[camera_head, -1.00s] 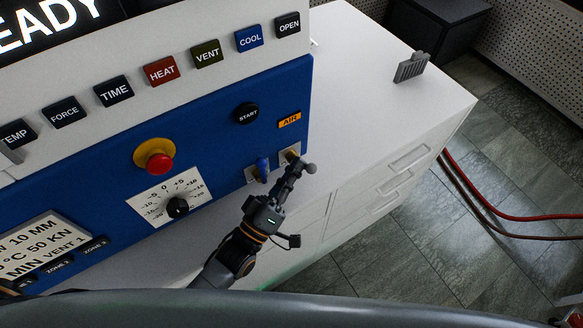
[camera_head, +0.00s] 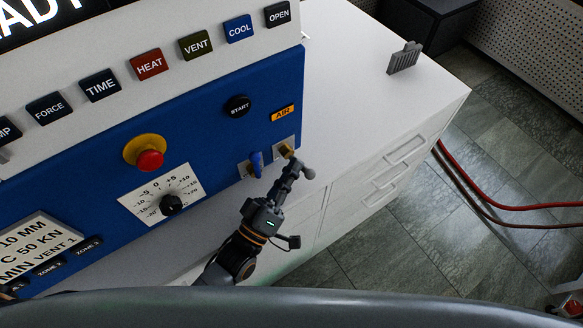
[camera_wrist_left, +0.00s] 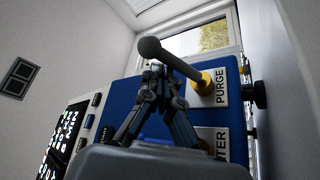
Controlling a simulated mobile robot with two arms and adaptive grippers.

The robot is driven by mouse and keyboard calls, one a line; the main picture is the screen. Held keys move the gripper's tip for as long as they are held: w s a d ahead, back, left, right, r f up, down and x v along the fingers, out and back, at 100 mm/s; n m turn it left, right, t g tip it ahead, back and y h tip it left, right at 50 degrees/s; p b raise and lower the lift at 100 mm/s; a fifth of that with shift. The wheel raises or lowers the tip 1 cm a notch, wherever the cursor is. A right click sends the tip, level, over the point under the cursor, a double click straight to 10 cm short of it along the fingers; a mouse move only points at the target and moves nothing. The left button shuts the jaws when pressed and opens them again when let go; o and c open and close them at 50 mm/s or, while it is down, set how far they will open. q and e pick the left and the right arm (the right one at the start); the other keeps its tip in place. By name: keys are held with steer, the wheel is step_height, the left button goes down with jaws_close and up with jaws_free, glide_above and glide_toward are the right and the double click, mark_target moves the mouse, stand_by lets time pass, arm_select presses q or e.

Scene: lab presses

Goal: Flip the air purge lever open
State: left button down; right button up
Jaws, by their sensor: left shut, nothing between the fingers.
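The air purge lever is a grey rod with a ball knob (camera_head: 308,173) on a brass valve (camera_head: 284,150), at the right end of the blue panel below the orange AIR label (camera_head: 283,113). In the left wrist view the knob (camera_wrist_left: 150,48) points out from the brass valve (camera_wrist_left: 203,82) beside the PURGE label (camera_wrist_left: 221,88). My left gripper (camera_head: 296,166) is shut and empty, its fingertips (camera_wrist_left: 160,70) close against or just under the rod; contact is unclear. In the head view the gripper partly hides the rod. My right gripper is not in view.
A blue lever (camera_head: 257,164) stands just left of the purge lever. The red button (camera_head: 150,160) and dial (camera_head: 171,203) are further left. The white cabinet top (camera_head: 370,105) is mostly clear, with a grey slotted piece (camera_head: 404,58) at the far edge. Red hoses (camera_head: 490,196) lie right.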

arm_select(q)
steer(key=shift+s+f, duration=0.1)
steer(key=shift+f, duration=0.15)
steer(key=shift+s+f, duration=0.1)
steer(key=shift+s, duration=0.05)
steer(key=v, duration=1.1)
steer(key=shift+a, duration=0.25)
steer(key=shift+s, duration=0.1)
